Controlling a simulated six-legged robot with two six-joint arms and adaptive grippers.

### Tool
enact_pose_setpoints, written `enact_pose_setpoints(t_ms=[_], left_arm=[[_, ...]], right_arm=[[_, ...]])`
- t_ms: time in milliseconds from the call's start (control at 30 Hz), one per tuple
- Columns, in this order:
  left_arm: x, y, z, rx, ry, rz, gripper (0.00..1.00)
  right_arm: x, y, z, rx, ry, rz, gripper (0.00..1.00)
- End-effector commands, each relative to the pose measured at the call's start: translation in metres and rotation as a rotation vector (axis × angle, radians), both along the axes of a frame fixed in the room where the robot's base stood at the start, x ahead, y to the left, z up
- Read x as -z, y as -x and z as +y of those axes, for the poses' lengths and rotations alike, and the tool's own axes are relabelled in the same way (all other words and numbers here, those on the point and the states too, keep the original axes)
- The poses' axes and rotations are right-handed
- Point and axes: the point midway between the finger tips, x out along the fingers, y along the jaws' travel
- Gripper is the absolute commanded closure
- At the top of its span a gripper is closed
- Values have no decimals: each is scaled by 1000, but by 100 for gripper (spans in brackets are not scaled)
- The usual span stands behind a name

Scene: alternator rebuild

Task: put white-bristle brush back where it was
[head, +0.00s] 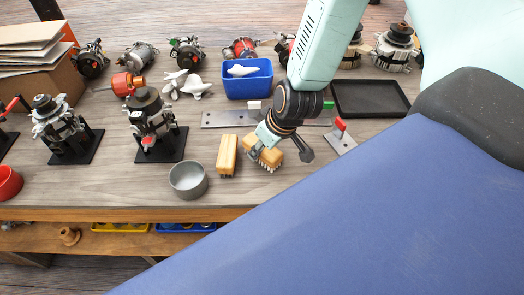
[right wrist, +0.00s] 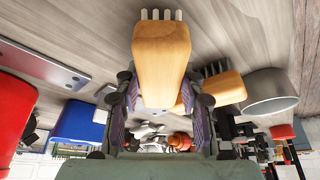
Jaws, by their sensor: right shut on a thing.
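The white-bristle brush (head: 268,157), a tan wooden block with pale bristles, is in my right gripper (head: 280,152) above the front middle of the bench. In the right wrist view the brush (right wrist: 162,55) sits between both fingers of the right gripper (right wrist: 163,98), its white bristles pointing to the top of the picture. A second tan brush (head: 227,155) lies just left of it; in the right wrist view this second brush (right wrist: 224,90) shows dark bristles. Whether the held brush touches the bench is unclear. My left gripper is out of view.
A grey metal cup (head: 188,180) stands left of the second brush. A flat metal strip (head: 222,118) and a blue bin (head: 247,80) lie behind. A red-handled plate (head: 341,138) and a black tray (head: 370,97) are right. Clear bench remains in front of the brushes.

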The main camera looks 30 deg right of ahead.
Motion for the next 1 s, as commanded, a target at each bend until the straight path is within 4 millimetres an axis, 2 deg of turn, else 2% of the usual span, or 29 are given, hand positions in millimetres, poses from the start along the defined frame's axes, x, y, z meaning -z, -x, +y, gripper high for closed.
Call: enact_pose_setpoints(t_ms=[67, 100, 467, 500, 767, 1000], left_arm=[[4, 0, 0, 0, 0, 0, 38], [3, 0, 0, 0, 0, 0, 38], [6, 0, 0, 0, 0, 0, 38], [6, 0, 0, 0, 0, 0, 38], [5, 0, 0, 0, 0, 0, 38], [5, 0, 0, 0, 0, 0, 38]], right_arm=[[6, -1, 0, -2, 2, -1, 86], [5, -1, 0, -2, 2, -2, 90], [9, -1, 0, -1, 1, -1, 90], [10, -1, 0, -1, 1, -1, 60], [9, -1, 0, -1, 1, -1, 38], [9, -1, 0, -2, 1, -1, 38]])
